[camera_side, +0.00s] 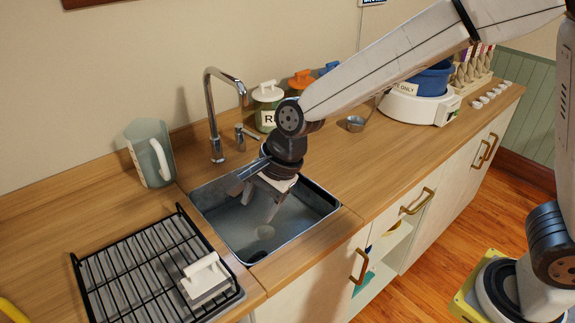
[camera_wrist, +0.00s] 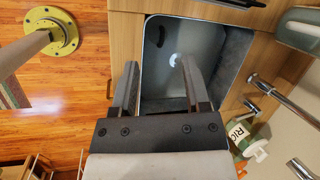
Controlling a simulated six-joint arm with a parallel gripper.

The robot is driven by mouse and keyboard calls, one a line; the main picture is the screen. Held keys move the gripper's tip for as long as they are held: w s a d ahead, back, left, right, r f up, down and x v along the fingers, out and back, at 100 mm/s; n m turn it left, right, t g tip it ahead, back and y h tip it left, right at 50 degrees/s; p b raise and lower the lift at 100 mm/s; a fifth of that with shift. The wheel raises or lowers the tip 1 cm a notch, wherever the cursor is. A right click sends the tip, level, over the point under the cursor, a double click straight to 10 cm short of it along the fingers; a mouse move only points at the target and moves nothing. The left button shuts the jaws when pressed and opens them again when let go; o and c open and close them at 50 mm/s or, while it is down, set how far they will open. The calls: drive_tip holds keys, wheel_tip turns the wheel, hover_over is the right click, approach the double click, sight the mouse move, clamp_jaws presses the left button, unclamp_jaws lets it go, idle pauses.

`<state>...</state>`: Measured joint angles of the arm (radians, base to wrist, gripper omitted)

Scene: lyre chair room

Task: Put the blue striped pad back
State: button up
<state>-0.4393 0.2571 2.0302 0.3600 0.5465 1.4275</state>
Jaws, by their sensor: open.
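I cannot make out a blue striped pad for certain in either view. A white block with a raised handle (camera_side: 205,278) sits on the near right corner of the black wire rack (camera_side: 128,262); its underside is hidden. My gripper (camera_side: 268,207) points down over the metal sink (camera_side: 310,207), left of the tap's far side counter and apart from the rack. In the wrist view my gripper (camera_wrist: 158,78) has its two fingers spread, with nothing between them but the sink basin (camera_wrist: 182,104) and its pale drain.
A chrome tap (camera_side: 214,115) stands behind the sink, with a jug (camera_side: 147,155) to its left. The counter right of the sink is clear in front.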

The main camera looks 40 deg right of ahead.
drive_tip(key=s+d+f+n+h, duration=0.1)
drive_tip(key=s+d+f+n, duration=0.1)
drive_tip(key=d+n, duration=0.3)
drive_tip(key=s+d+f+n+h, duration=0.1)
drive_tip(key=s+d+n, duration=0.3)
drive_tip(key=d, duration=0.5)
drive_tip(key=s+d+f+n+h, duration=0.1)
drive_tip(key=s+d+f+n, duration=0.1)
drive_tip(key=s+d+n, duration=0.2)
drive_tip(key=shift+s+d+f+n+h, duration=0.35)
drive_tip(key=shift+d+n, duration=0.45)
drive_tip(key=shift+d, duration=1.1)
